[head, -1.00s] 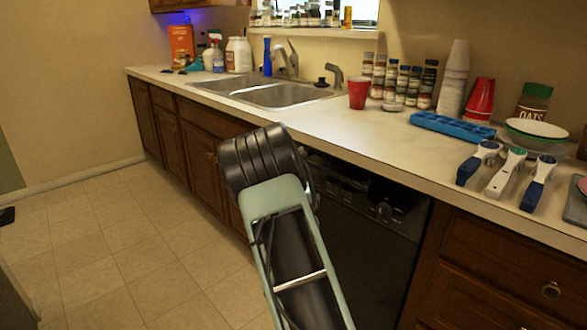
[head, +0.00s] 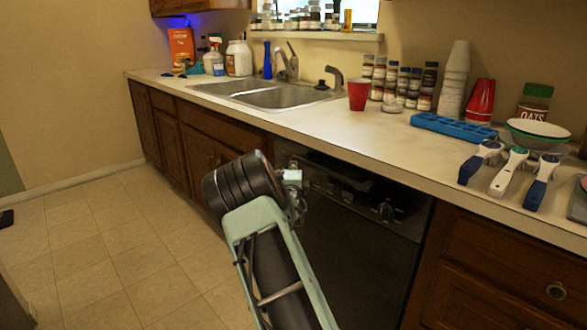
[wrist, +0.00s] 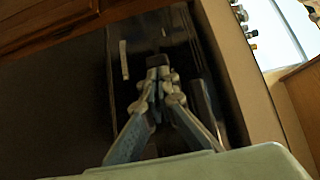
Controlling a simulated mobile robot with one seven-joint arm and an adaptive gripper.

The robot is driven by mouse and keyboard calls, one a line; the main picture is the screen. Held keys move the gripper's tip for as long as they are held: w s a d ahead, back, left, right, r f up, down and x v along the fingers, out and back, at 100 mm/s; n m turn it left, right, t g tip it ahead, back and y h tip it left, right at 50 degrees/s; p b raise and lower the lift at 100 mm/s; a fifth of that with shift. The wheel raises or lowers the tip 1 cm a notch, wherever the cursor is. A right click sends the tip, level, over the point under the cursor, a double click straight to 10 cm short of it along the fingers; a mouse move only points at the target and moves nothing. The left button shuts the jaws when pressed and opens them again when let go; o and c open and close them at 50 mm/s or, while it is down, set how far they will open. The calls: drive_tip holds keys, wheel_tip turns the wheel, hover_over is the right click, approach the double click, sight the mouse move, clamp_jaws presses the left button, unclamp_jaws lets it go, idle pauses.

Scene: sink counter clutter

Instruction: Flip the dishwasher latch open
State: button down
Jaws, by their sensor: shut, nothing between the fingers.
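The black dishwasher (head: 365,245) is built in under the counter, and its door looks closed. Its control panel (head: 340,185) runs along the top, with dark raised parts and a round knob (head: 385,211). I cannot make out which part is the latch. In the wrist view the dark dishwasher front (wrist: 60,90) carries a pale strip (wrist: 124,60) left of the fingertips. My gripper (wrist: 158,66) is shut and empty, pointing at the panel. I cannot tell whether it touches. In the head view my own arm mostly hides the gripper.
The counter edge (head: 440,184) overhangs the dishwasher. Wooden drawers (head: 500,265) stand to its right and cabinets (head: 190,140) to its left. A red cup (head: 359,95), blue tray (head: 453,127) and scoop-like tools (head: 510,172) sit on the counter.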

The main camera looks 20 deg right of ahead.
sight(286, 156)
drive_tip(key=shift+w+a+f+b, duration=0.1)
drive_tip(key=shift+w+a+b, duration=0.15)
drive_tip(key=shift+w+b, duration=0.3)
drive_tip(key=shift+w+a+f+b, duration=0.1)
drive_tip(key=shift+w+a+b, duration=0.15)
drive_tip(key=shift+w, duration=0.4)
drive_tip(key=shift+w+a+r, duration=0.2)
drive_tip(key=shift+w+r, duration=0.1)
drive_tip(key=shift+w, duration=0.35)
drive_tip(key=shift+b, duration=0.3)
